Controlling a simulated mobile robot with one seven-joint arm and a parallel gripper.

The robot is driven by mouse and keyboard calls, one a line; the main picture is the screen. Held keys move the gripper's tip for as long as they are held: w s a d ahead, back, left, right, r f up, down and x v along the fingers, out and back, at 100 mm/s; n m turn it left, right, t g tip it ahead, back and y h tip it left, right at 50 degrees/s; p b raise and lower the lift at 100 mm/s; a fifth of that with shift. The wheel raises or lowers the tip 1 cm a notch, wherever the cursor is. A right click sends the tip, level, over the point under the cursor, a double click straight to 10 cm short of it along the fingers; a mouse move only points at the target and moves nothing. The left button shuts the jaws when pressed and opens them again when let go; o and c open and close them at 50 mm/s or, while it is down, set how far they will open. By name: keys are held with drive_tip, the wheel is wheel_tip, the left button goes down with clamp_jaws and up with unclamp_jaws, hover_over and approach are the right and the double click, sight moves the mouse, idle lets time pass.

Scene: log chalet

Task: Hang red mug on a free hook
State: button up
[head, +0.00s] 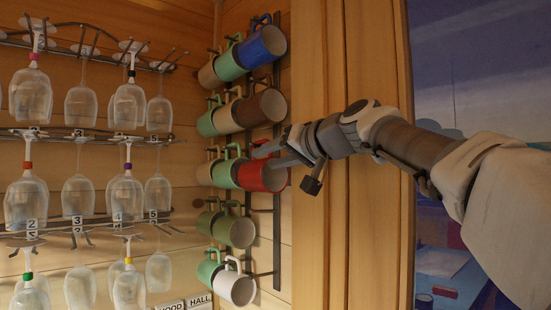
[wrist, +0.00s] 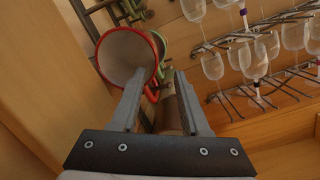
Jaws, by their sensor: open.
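The red mug (head: 263,176) is at the front of the third row of the wall rack, beside a green mug (head: 226,174), its mouth facing outward. Its handle is at the top, partly hidden by my gripper (head: 277,152). In the wrist view the red-rimmed mug (wrist: 126,56) is at upper left, and its red handle (wrist: 152,95) shows between my open fingers (wrist: 157,82). The fingers are not closed on it. The mug looks hung on the rack, but the hook under its handle is hidden.
Dark metal rack bars (head: 277,225) run down the log wall. Other mugs, such as the blue mug (head: 262,47) and the white mug (head: 235,287), fill rows above and below. Wine glasses (head: 30,95) hang at the left. A wooden post (head: 320,240) stands close to the right.

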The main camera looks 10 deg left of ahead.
sight(258, 164)
drive_tip(key=shift+w+a, duration=0.1)
drive_tip(key=shift+p+x, duration=1)
drive_tip(key=shift+x, duration=1.1)
